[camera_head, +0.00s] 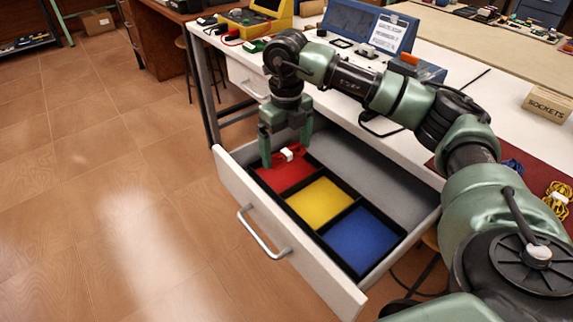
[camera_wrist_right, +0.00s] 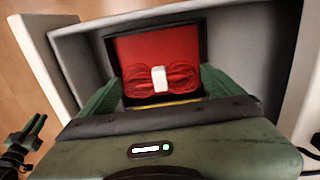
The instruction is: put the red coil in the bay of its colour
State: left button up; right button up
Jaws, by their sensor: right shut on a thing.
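The red coil (camera_head: 298,150) is a bundle of red cable with a white band round its middle. My right gripper (camera_head: 287,153) is shut on it, with a finger at each end. In the right wrist view the coil (camera_wrist_right: 183,77) shows between the fingertips, over the red bay. The red bay (camera_head: 283,178) is the far one of three in a black-rimmed tray inside the open drawer. Whether the coil touches the bay floor is hard to tell. My left gripper (camera_wrist_right: 32,132) shows small at the left of the right wrist view; its jaw opening is unclear.
The yellow bay (camera_head: 320,203) and blue bay (camera_head: 361,241) look empty. The pulled-out drawer (camera_head: 233,195) has raised walls around the tray. A yellow coil (camera_head: 557,199) and a blue coil (camera_head: 513,167) lie on the dark red mat at right. Floor left of the drawer is clear.

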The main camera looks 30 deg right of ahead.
aim_at(287, 152)
notch_tip(287, 152, down, 4)
jog(key=shift+f+b, duration=0.1)
jog(key=shift+b, duration=0.25)
pick_arm(q)
jog(key=v, duration=0.3)
jog(key=shift+w, duration=0.15)
pick_arm(e)
jog(key=shift+f, duration=0.3)
pick_arm(q)
jog(key=shift+r, duration=0.15)
pick_arm(e)
jog(key=shift+f, duration=0.15)
jog(key=o, duration=1.1)
pick_arm(q)
jog(key=shift+r, duration=0.2)
pick_arm(e)
jog(key=shift+r, duration=0.25)
notch_tip(287, 152, up, 11)
jog(key=shift+f+p, duration=0.1)
jog(key=shift+p, duration=0.9)
pick_arm(q)
notch_tip(287, 152, down, 8)
jog(key=shift+w, duration=0.2)
pick_arm(e)
jog(key=shift+r, duration=0.5)
